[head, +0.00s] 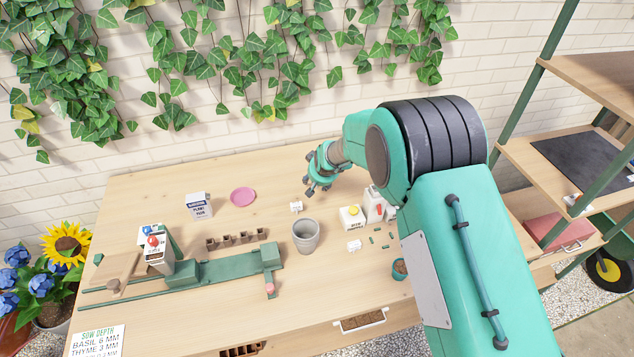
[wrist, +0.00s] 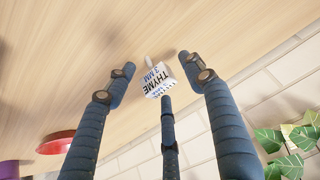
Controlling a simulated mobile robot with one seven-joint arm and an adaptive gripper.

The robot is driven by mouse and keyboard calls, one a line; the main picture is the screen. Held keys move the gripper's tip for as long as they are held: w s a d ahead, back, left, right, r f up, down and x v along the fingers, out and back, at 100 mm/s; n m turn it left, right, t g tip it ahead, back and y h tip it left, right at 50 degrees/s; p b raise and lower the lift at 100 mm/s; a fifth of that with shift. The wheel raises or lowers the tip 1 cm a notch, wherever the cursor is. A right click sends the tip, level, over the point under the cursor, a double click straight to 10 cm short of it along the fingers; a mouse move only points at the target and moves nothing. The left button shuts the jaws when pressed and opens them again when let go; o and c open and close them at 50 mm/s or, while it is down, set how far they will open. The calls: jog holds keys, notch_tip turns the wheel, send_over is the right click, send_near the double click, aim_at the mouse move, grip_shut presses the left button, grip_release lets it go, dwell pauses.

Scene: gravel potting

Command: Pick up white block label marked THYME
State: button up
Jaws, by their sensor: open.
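The white block label marked THYME 3 MM (wrist: 157,82) stands on the wooden table in the wrist view, its printed face toward the camera. A small pale stem sticks out of it. My gripper (head: 315,186) is above and a little right of that block. In the wrist view my gripper (wrist: 161,76) is open, with its dark fingers spread around the label; I cannot tell whether any finger touches it. Nothing is held.
A grey pot (head: 306,236) stands in front of the block. A pink saucer (head: 243,197) and a plant food box (head: 199,206) lie to the left.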

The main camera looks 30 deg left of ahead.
dwell(0.3)
jog(key=c, duration=1)
jog(key=shift+r, duration=0.45)
notch_tip(320, 180, up, 3)
jog(key=shift+r+p, duration=0.1)
jog(key=shift+p, duration=0.55)
jog(key=s+d, duration=0.3)
jog(key=s, duration=0.1)
jog(key=s+d, duration=0.4)
jog(key=s+d+r, duration=0.1)
jog(key=s+d, duration=0.2)
jog(key=s, duration=0.1)
jog(key=shift+d, duration=0.35)
